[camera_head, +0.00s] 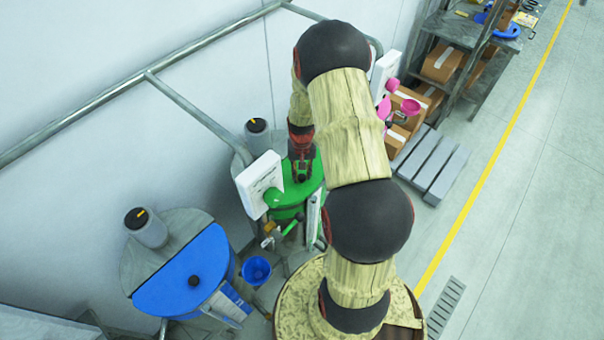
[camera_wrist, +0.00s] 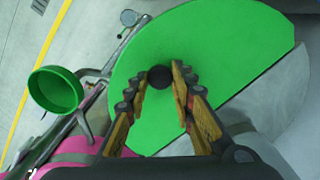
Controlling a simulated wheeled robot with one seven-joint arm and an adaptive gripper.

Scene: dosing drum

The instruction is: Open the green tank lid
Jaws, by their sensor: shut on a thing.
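The green tank lid (camera_wrist: 215,55) fills the middle of the wrist view as a flat green plate with one straight edge at the right. A round black knob (camera_wrist: 160,76) stands on it. My gripper (camera_wrist: 161,80) has its two fingertips on either side of the knob and is shut on it. In the head view the green lid (camera_head: 308,196) lies on the green tank, and my gripper (camera_head: 301,176) reaches down to it from above. The lid looks flat on the tank. My arm hides the right part of the tank.
A blue-lidded tank (camera_head: 185,275) stands at the left, with a blue bucket (camera_head: 256,269) beside it. A white box (camera_head: 260,183) is close to the green tank's left. A green cup (camera_wrist: 55,90) is beside the lid. A metal railing (camera_head: 190,106) runs behind.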

